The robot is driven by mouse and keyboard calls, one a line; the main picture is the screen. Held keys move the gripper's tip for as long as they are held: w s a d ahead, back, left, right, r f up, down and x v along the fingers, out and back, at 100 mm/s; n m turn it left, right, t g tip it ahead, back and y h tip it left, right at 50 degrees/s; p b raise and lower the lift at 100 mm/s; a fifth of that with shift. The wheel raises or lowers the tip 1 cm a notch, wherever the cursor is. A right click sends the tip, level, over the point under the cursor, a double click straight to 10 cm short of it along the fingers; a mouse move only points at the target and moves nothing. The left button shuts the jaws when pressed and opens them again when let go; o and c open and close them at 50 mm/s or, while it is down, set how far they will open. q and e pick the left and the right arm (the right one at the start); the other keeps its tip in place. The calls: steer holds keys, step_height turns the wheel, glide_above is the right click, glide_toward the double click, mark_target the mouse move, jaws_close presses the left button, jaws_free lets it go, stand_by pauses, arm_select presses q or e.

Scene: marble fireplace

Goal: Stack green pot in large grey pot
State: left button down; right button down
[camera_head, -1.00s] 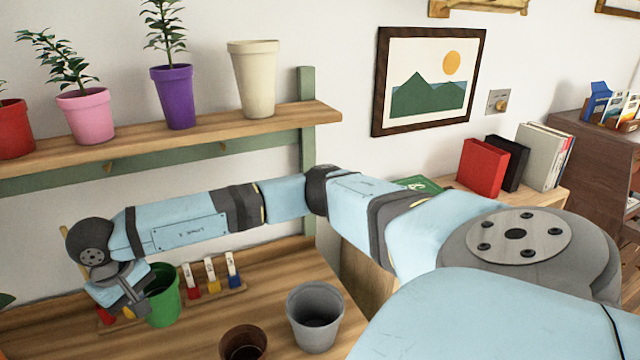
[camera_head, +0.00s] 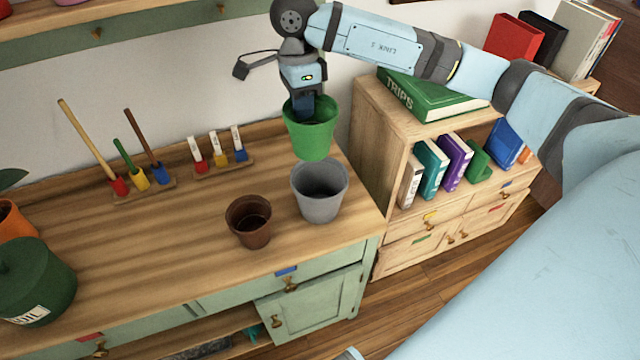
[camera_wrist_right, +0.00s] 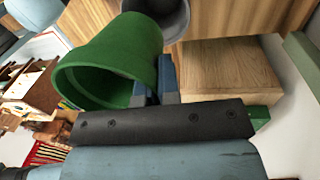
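The green pot (camera_head: 309,139) is held upright in the air by my right gripper (camera_head: 303,107), whose fingers grip its rim. In the right wrist view the green pot (camera_wrist_right: 125,55) appears large, with its wall between the gripper's two blue fingertips (camera_wrist_right: 154,82). The large grey pot (camera_head: 319,204) stands upright on the wooden table, open at the top. In the head view the green pot's base is just above and slightly left of the grey pot's back rim. The grey pot (camera_wrist_right: 172,18) is partly hidden behind the green pot in the wrist view. My left gripper is out of view.
A small brown pot (camera_head: 249,222) stands left of the grey pot. Racks with brushes (camera_head: 140,180) and small tools (camera_head: 221,160) lie at the back of the table. A bookshelf (camera_head: 385,130) stands close on the right. The table's left middle (camera_head: 150,240) is clear.

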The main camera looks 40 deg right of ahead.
steer(key=s+d+r+m+t+y, duration=0.15)
steer(key=s+d+r+m, duration=0.3)
steer(key=m, duration=0.95)
steer(key=m+b, duration=0.2)
glide_toward(335, 165)
steer(key=shift+h, duration=0.25)
steer(key=a+f, duration=0.1)
steer(key=f, duration=0.1)
steer(key=s+a+f, duration=0.2)
steer(key=f, duration=0.1)
steer(key=shift+s+a+f, duration=0.15)
steer(key=shift+a+f, duration=0.05)
steer(key=shift+f, duration=0.15)
steer(key=shift+f+b, duration=0.3)
steer(key=shift+f, duration=0.3)
steer(key=c, duration=1.6)
jaws_free()
steer(key=shift+r, duration=0.1)
